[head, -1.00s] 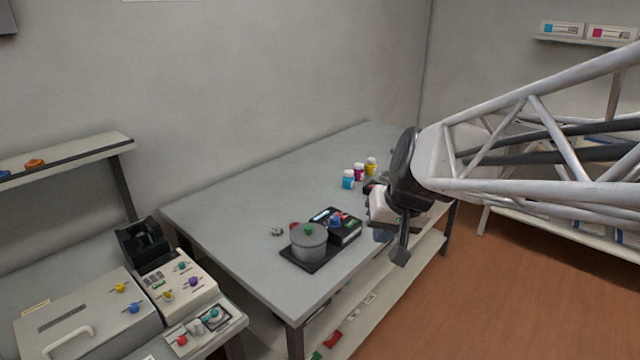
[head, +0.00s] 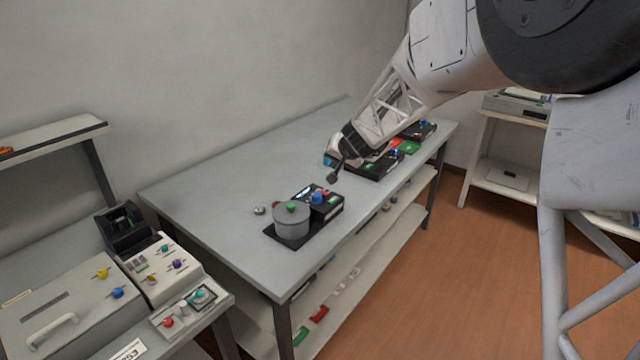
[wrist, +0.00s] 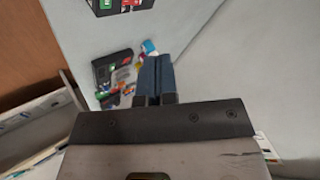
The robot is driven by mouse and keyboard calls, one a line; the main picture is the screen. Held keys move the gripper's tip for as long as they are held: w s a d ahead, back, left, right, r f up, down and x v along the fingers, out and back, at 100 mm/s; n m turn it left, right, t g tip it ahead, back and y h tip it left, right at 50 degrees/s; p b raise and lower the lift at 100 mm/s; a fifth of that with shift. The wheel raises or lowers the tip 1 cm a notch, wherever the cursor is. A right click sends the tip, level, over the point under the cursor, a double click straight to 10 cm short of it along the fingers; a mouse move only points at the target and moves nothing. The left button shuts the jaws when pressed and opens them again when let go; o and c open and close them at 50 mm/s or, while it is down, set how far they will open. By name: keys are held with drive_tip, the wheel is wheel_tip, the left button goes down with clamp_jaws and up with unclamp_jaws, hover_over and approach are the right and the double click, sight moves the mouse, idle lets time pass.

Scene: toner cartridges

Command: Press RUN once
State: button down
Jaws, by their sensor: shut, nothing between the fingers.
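No RUN label is legible in either view, so I cannot tell which button bears it. A grey drum (head: 291,221) with a green knob stands on a black base on the grey table. Behind it is a black control box (head: 325,206) with a small display and blue and red knobs. My gripper (head: 333,178) is shut and empty, above the table just behind this box, apart from it. In the wrist view its blue fingers (wrist: 155,80) are together, and a black device (wrist: 112,68) with green and red parts lies beside them.
Another black device (head: 374,166) sits behind my gripper, with red and green pieces (head: 408,147) and a further black device (head: 422,130) beyond. A side bench at the left holds a panel with coloured knobs (head: 165,268). The table's left part (head: 230,185) is clear.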

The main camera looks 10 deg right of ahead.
drive_tip(key=m, duration=0.1)
hover_over(335, 199)
drive_tip(key=shift+t+h, duration=0.3)
drive_tip(key=shift+t, duration=0.1)
wheel_tip(335, 199, down, 6)
drive_tip(key=shift+r, duration=0.1)
drive_tip(key=shift+f, duration=0.2)
drive_tip(key=shift+f, duration=4.15)
drive_tip(key=shift+f, duration=0.25)
drive_tip(key=shift+f, duration=0.2)
drive_tip(key=shift+f, duration=0.45)
drive_tip(key=shift+r, duration=0.85)
drive_tip(key=shift+r, duration=0.1)
